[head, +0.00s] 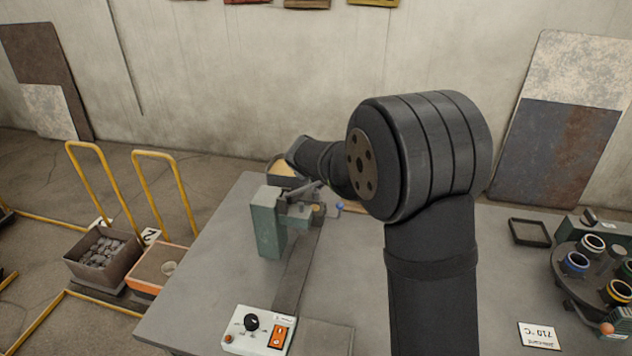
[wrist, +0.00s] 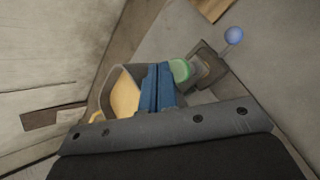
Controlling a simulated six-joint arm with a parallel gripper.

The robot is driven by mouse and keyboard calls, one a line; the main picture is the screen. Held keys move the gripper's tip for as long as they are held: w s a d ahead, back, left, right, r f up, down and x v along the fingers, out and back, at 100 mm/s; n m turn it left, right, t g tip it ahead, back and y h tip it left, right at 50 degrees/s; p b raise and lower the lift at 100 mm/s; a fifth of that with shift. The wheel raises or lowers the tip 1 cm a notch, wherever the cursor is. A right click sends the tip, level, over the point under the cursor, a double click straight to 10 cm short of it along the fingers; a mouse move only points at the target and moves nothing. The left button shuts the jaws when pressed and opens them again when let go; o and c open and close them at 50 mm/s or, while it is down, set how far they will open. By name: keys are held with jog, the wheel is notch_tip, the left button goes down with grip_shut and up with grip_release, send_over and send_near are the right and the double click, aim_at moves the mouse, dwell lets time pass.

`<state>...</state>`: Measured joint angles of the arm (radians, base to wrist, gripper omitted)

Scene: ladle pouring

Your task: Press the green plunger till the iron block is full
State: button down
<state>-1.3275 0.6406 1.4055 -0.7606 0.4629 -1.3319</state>
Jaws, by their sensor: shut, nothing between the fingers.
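The green plunger (wrist: 180,71) shows in the wrist view, just right of my gripper's blue fingertips (wrist: 158,86). The fingers are shut together and empty. They look very close to the plunger; I cannot tell whether they touch it. A dark square block with a brownish middle (wrist: 208,66) lies just beyond the plunger, apparently the iron block; its fill level is too small to tell. In the head view a grey-green stand (head: 267,228) holds this assembly at the table's left side. My arm hides much of the plunger area there.
A dark container with yellow contents (head: 284,170) is behind the stand, and a blue ball knob (head: 339,206) is to its right. A control box (head: 258,331) is at the front. A round rack of cups (head: 606,280) and a small black tray (head: 529,233) are at right.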

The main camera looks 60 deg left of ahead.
jog(key=shift+r, duration=2.55)
jog(key=shift+f, duration=0.15)
notch_tip(320, 180, up, 4)
jog(key=shift+r, duration=0.1)
jog(key=shift+f, duration=0.2)
